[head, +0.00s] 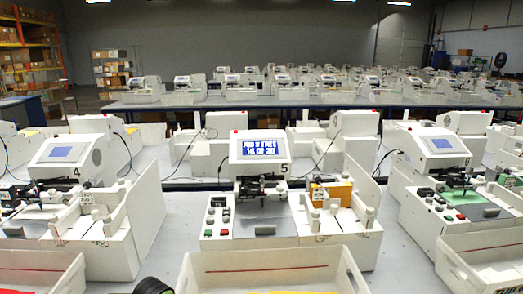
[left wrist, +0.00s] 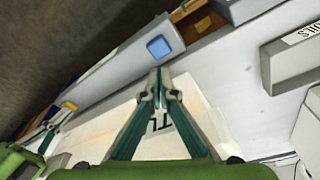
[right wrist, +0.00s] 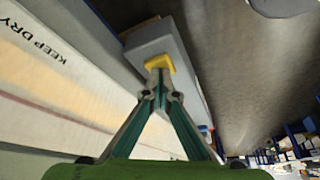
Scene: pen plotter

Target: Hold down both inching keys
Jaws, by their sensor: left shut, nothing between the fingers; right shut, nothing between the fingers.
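In the left wrist view a blue square key (left wrist: 158,48) sits on the end of a long grey bar (left wrist: 115,78). My left gripper (left wrist: 158,76) is shut and empty, its tips just short of the key in the picture. In the right wrist view a yellow key (right wrist: 158,62) sits on a grey housing (right wrist: 165,40). My right gripper (right wrist: 160,78) is shut and empty, its tips overlapping the key's lower edge; I cannot tell whether they touch it. No markings name these as inching keys. Neither gripper's tips show in the head view.
In the head view the plotter marked 5 (head: 260,146) has a lit screen, between plotters 4 (head: 76,152) and 6 (head: 443,147). A white open bin (head: 270,262) stands in front. A pale box marked KEEP DRY (right wrist: 60,75) lies left of my right gripper.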

